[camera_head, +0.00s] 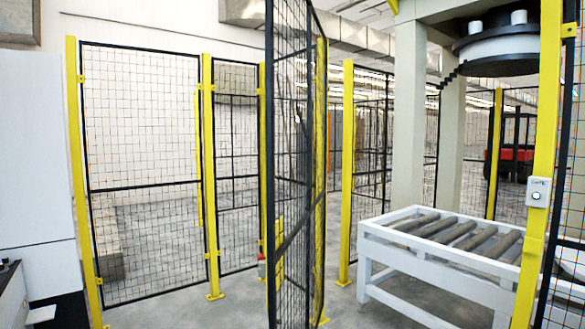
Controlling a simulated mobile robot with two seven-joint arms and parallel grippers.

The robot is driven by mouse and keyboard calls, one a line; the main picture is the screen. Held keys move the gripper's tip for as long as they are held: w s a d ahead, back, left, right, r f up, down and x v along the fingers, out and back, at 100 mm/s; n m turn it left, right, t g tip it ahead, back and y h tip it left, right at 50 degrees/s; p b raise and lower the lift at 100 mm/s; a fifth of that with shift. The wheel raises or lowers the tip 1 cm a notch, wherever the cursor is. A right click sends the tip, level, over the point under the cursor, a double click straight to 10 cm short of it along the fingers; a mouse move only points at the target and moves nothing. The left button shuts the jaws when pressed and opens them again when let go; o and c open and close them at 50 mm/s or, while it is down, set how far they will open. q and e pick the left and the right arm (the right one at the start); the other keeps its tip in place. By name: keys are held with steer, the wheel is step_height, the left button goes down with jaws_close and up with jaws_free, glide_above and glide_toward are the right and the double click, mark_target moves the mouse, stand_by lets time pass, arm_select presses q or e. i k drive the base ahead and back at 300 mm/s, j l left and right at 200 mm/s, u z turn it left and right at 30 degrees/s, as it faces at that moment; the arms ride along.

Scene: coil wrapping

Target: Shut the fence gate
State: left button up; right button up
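The fence gate (291,120) appears to be the tall black mesh panel in the middle of the head view. It is seen nearly edge-on and stands open, at an angle to the fence behind it. A small grey and red box (262,266) shows at its left edge, low down; I cannot tell whether it is fixed to the gate or to a post. A yellow post (538,150) with a grey switch box (538,192) stands at the right. Which post carries the hinges is unclear. Neither of my grippers is in view.
A white roller conveyor (440,247) stands behind the right post, under a round black machine head (505,45). Fixed mesh fence (142,160) on yellow posts runs along the left. A white cabinet (35,150) is at the far left. Grey floor shows between fence and conveyor.

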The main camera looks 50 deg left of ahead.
mark_target(275, 246)
steer(key=k+j+u, duration=0.15)
steer(key=j+u, duration=0.3)
steer(key=j, duration=0.8)
steer(key=j+u, duration=0.45)
steer(key=j, duration=0.75)
steer(key=i, duration=0.05)
